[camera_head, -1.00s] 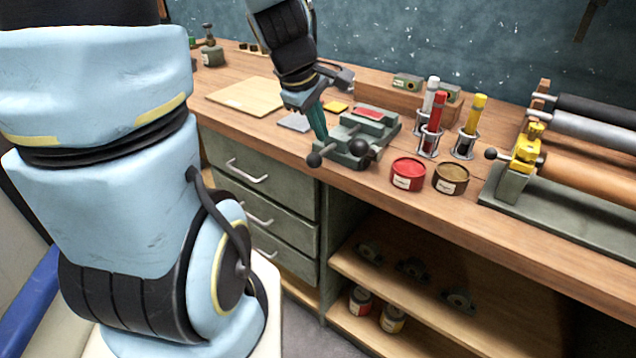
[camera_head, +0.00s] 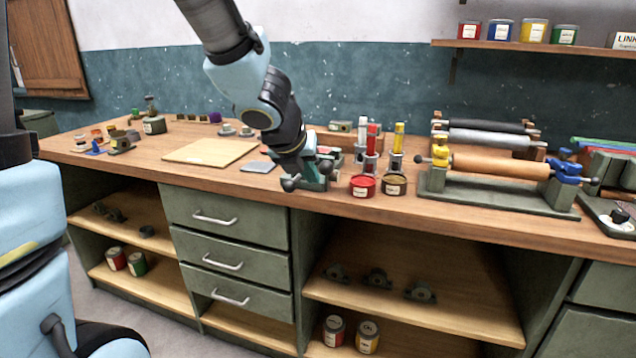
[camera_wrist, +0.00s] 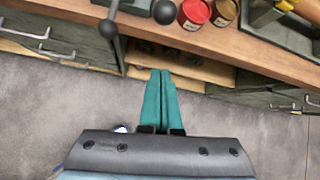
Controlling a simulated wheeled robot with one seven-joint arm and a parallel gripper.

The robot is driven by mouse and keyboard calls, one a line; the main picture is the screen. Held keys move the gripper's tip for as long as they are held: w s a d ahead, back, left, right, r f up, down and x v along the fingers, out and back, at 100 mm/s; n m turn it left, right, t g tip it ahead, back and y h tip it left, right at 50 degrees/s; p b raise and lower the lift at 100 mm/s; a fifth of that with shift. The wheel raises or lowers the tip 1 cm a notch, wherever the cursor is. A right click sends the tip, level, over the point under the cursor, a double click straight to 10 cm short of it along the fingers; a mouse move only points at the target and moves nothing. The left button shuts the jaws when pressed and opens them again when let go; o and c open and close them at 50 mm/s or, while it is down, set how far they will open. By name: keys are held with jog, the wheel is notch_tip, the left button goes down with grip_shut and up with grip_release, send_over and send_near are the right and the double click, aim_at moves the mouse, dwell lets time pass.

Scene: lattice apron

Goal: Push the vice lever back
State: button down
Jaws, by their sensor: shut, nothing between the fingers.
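The grey-green vice (camera_head: 329,153) stands near the front edge of the workbench, partly hidden behind my arm in the head view. A dark ball knob (camera_head: 289,184) shows left of my fingers and another dark knob (camera_head: 326,167) to their right. The wrist view shows a lever with a ball (camera_wrist: 107,28) at upper left and a second dark ball (camera_wrist: 164,12) at the top. My gripper (camera_head: 316,183) is at the vice's front side. Its teal fingers (camera_wrist: 161,75) are together and empty in the wrist view. I cannot tell whether they touch the lever.
A red tin (camera_head: 362,186) and a brown tin (camera_head: 394,184) stand right of the vice, with ink tubes in holders (camera_head: 371,150) behind. A roller stand (camera_head: 490,190) is further right. A wooden board (camera_head: 210,152) lies to the left. Drawers (camera_head: 228,225) and open shelves are below.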

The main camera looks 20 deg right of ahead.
aim_at(323, 174)
jog(key=b+x, duration=0.6)
jog(key=x, duration=0.4)
jog(key=shift+w+d+r+p, duration=0.2)
jog(key=shift+w+r+p, duration=0.35)
jog(key=shift+r+p, duration=0.4)
jog(key=shift+w+d+r+p, duration=0.25)
jog(key=shift+w+r+p, duration=0.4)
jog(key=shift+p, duration=0.45)
jog(key=shift+s+r, duration=0.1)
jog(key=shift+r+p, duration=0.3)
jog(key=shift+p, duration=0.5)
